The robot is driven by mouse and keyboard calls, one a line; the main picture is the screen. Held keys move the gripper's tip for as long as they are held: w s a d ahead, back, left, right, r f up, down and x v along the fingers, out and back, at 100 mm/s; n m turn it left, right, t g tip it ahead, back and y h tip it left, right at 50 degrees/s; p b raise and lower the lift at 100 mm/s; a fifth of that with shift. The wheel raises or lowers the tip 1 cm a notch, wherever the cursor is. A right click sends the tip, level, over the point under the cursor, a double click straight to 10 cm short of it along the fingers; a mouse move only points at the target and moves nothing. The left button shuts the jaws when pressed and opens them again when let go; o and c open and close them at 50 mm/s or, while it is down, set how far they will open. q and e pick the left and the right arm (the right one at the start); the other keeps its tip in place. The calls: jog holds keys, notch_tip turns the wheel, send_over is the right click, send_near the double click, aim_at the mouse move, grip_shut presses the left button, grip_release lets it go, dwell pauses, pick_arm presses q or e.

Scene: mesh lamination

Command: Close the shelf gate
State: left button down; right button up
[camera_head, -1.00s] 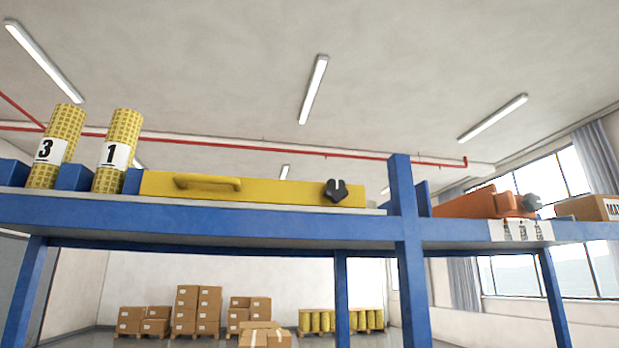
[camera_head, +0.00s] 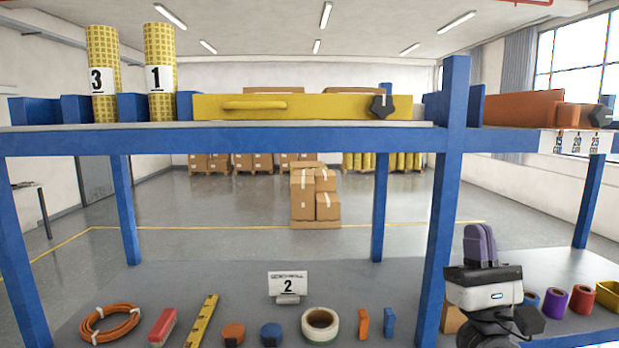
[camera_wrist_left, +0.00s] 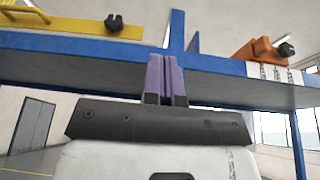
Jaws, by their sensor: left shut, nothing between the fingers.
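A yellow gate bar (camera_head: 310,107) with a handle (camera_head: 254,104) and a black knob (camera_head: 382,106) at its right end stands along the front of the upper blue shelf (camera_head: 230,140). Its right end also shows at top left in the left wrist view (camera_wrist_left: 75,25). My left gripper (camera_head: 480,245) is at the lower right, in front of the blue upright, pointing up, with its purple fingers together and empty. It is below the upper shelf's level and apart from the gate. In the left wrist view its fingers (camera_wrist_left: 164,78) overlap the shelf edge. My right gripper is out of view.
Yellow rolls numbered 3 (camera_head: 103,75) and 1 (camera_head: 160,72) stand left of the gate. A blue upright (camera_head: 445,200) separates it from an orange bar (camera_head: 525,108) with a dark knob. The lower shelf (camera_head: 220,290) holds tape, an orange cable and small tools.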

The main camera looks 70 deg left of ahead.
pick_arm(q)
jog(key=s+a+r+n+g+h+p, duration=0.1)
jog(key=s+a+r+n+g+h, duration=0.2)
jog(key=r+n+g, duration=0.4)
jog(key=s+a+r+n+g+h+p, duration=0.2)
jog(key=r+n+g+h, duration=0.15)
jog(key=n+g, duration=0.35)
jog(key=s+a+r+n+g+h+p, duration=0.1)
jog(key=s+a+r+n+g+h, duration=0.15)
jog(key=r+n+g+h, duration=0.45)
jog(key=n+t+h+p, duration=0.4)
jog(key=n+t, duration=0.1)
jog(key=n, duration=0.2)
send_near(297, 102)
jog(key=x, duration=0.1)
jog(key=p+x, duration=0.1)
jog(key=x, duration=0.1)
jog(key=p+x, duration=0.1)
jog(key=shift+s+d, duration=0.15)
jog(key=shift+s, duration=0.3)
jog(key=shift+s+f+p, duration=0.15)
jog(key=shift+s+p, duration=0.3)
jog(key=shift+s, duration=0.55)
jog(key=shift+s+a+f, duration=0.15)
jog(key=shift+s+a, duration=0.2)
jog(key=shift+s, duration=0.45)
jog(key=shift+s+f+p, duration=0.1)
jog(key=shift+p, duration=0.2)
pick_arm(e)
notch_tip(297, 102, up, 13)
